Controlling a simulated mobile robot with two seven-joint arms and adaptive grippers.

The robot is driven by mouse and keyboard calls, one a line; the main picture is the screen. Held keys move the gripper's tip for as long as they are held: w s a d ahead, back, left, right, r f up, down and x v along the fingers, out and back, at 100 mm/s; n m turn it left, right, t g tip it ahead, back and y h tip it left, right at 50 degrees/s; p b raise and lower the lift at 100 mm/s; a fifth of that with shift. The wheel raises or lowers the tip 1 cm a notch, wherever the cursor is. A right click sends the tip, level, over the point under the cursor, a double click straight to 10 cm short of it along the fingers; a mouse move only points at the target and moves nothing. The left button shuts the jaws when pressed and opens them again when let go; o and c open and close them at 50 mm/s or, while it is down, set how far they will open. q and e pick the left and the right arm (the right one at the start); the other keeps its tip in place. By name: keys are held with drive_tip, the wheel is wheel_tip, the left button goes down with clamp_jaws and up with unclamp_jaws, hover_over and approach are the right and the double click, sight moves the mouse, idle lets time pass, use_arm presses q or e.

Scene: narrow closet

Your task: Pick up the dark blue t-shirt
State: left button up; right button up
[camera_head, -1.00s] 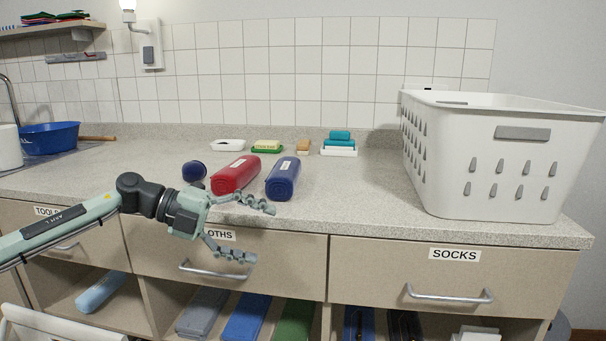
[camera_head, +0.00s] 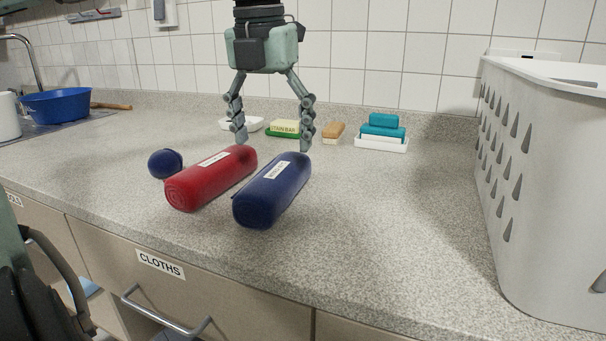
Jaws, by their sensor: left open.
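A dark blue rolled bundle with a white label (camera_head: 265,203), which appears to be the t-shirt, lies on the counter in front of the middle of the view. My left gripper (camera_head: 273,143) hangs from above, pointing down, with its two fingers spread wide. My right gripper is not in view.
A red roll (camera_head: 205,183) lies close along the left of the dark blue one, with a small dark blue round bundle (camera_head: 165,163) beyond it. Soap dishes (camera_head: 381,144) stand behind. A white basket (camera_head: 560,190) fills the right side; the counter between is clear.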

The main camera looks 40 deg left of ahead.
sight(276, 169)
use_arm(q)
drive_tip(key=f, duration=0.7)
drive_tip(key=shift+w+f, duration=0.25)
drive_tip(key=shift+c, duration=0.5)
drive_tip(key=c, duration=1.2)
drive_tip(key=shift+c, duration=0.3)
drive_tip(key=shift+r, duration=0.15)
